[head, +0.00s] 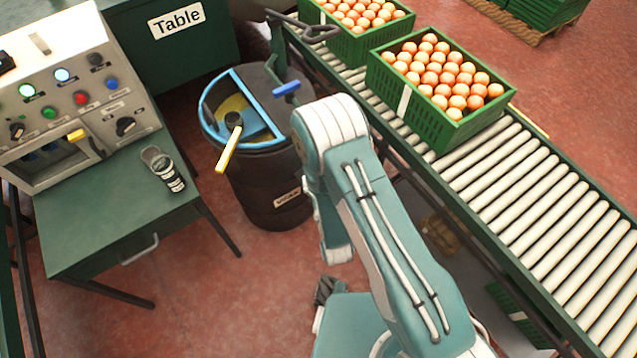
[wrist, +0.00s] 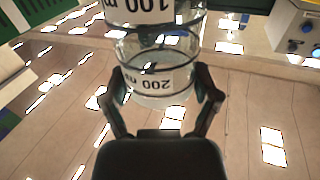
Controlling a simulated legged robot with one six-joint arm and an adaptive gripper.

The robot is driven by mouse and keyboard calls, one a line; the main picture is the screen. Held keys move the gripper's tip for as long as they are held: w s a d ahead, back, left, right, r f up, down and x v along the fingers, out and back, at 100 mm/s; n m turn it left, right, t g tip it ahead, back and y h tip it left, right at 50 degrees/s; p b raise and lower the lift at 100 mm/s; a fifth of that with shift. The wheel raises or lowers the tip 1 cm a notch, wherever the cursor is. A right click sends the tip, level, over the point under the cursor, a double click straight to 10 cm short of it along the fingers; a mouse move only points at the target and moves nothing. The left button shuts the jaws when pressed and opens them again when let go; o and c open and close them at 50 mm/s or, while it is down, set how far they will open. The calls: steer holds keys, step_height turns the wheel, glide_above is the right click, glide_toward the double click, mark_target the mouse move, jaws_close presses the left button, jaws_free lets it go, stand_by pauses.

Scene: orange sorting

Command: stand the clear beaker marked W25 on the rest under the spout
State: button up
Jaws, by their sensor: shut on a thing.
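In the wrist view, my gripper (wrist: 166,88) is shut on a clear vessel (wrist: 160,97) with a white band reading "200 m". Another clear part with a "100 m" band (wrist: 150,8) shows above it, and I cannot tell whether the two are one piece. No W25 mark is readable. In the head view, my dark gripper (head: 325,290) hangs low over the floor, partly hidden by my arm, and the held vessel cannot be made out. A yellow part (head: 76,136), possibly the spout, is on the panel machine (head: 70,85). The rest is not clearly visible.
A dark drum (head: 265,185) with a blue rim and yellow handle stands between table and arm. A roller conveyor (head: 540,185) carries green crates (head: 400,92) of oranges at right. Red floor is open below the table.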

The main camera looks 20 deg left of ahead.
steer(key=shift+s+a+f, duration=0.5)
steer(key=shift+s+a, duration=0.05)
steer(key=shift+a, duration=0.25)
steer(key=w+a+f, duration=0.2)
steer(key=w+f, duration=1)
steer(key=w, duration=0.1)
steer(key=shift+w+f, duration=0.2)
steer(key=shift+f, duration=0.2)
steer(key=o, duration=1.1)
steer(key=shift+o, duration=0.2)
